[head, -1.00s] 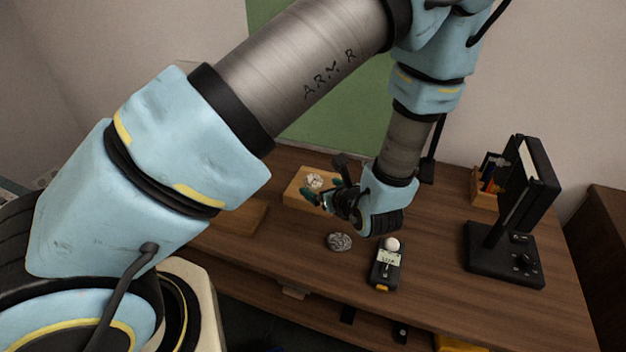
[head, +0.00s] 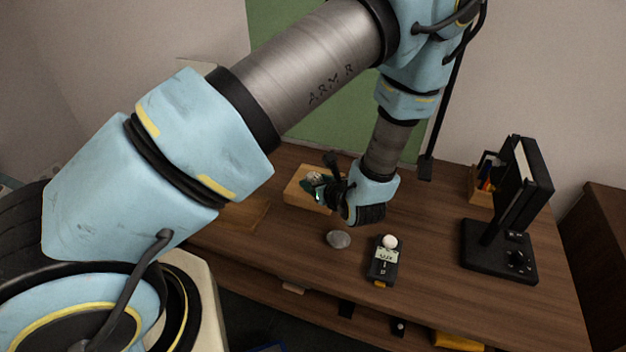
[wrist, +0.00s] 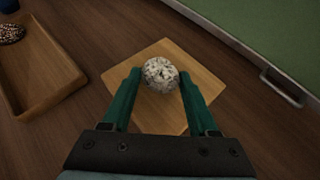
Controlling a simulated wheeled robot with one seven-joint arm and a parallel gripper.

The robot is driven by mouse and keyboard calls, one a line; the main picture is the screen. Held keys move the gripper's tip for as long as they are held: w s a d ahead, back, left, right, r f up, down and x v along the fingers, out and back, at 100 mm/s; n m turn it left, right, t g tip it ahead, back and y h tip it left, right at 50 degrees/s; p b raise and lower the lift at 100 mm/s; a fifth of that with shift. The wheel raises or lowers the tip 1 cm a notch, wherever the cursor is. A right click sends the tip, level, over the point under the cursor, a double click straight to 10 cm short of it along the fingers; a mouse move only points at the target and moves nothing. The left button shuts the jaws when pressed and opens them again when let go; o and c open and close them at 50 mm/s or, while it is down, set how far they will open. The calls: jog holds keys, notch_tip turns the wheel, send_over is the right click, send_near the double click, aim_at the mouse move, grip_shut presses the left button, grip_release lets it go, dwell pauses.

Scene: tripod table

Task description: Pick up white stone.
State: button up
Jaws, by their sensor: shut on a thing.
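The white stone (wrist: 160,74), speckled with dark marks, sits between the green fingertips of my gripper (wrist: 159,80) in the wrist view. The fingers are shut on its two sides. Behind it is a square light wooden board (wrist: 152,108); I cannot tell whether the stone still touches it. In the head view my gripper (head: 316,190) is over the board (head: 300,197) at the back of the table, and the stone (head: 314,178) shows only partly behind the fingers.
A grey stone (head: 339,239) and a dark meter (head: 382,265) with a white ball (head: 389,241) lie in front. A black stand (head: 500,250) is at right.

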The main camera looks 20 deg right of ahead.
grip_shut()
jog(key=shift+r, duration=0.15)
